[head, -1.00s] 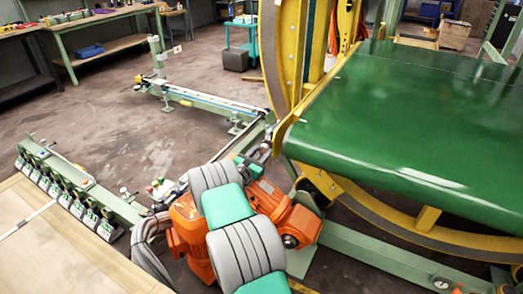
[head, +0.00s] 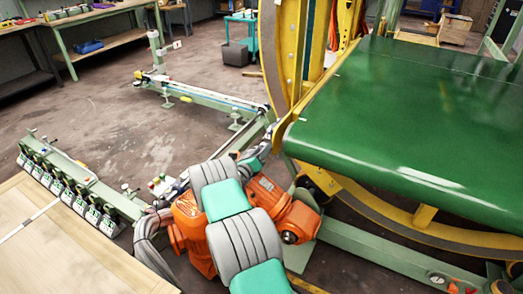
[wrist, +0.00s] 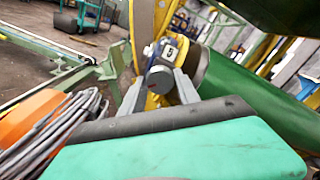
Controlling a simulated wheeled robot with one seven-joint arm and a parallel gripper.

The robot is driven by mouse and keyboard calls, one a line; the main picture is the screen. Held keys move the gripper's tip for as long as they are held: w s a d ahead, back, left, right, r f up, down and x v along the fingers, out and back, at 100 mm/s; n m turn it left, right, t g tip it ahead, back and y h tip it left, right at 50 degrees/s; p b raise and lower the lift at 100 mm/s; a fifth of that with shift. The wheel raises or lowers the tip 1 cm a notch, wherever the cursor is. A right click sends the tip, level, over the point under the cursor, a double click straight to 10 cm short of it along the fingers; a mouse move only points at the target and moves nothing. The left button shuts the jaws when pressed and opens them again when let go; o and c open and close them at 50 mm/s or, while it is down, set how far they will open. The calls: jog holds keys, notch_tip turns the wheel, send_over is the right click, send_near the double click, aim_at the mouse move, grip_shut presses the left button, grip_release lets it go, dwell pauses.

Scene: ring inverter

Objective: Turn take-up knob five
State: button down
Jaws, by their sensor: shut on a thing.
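The take-up knob five (wrist: 160,78) is a dark grey round knob in the middle of the wrist view. A small plate with the number 5 (wrist: 169,51) sits just above it. My gripper (wrist: 159,88) has one grey finger on each side of the knob and is shut on it. In the head view my orange and grey arm reaches toward the yellow ring's lower left side. There the knob is too small and too hidden by the arm to make out.
A yellow ring frame (head: 297,65) stands close beside my arm, with a wide green belt (head: 410,120) to its right. A green rail (head: 205,98) runs along the floor at the back. A wooden table (head: 70,240) with a row of small units (head: 75,185) lies at left.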

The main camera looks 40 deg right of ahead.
jog(key=shift+s+d+r+n, duration=0.1)
jog(key=shift+d+n, duration=0.05)
jog(key=shift+n, duration=0.15)
dwell(0.4)
jog(key=c, duration=1.1)
grip_release()
jog(key=shift+s+d, duration=0.1)
jog(key=shift+o, duration=1.1)
jog(key=shift+a, duration=0.2)
jog(key=v, duration=0.7)
jog(key=shift+a, duration=0.4)
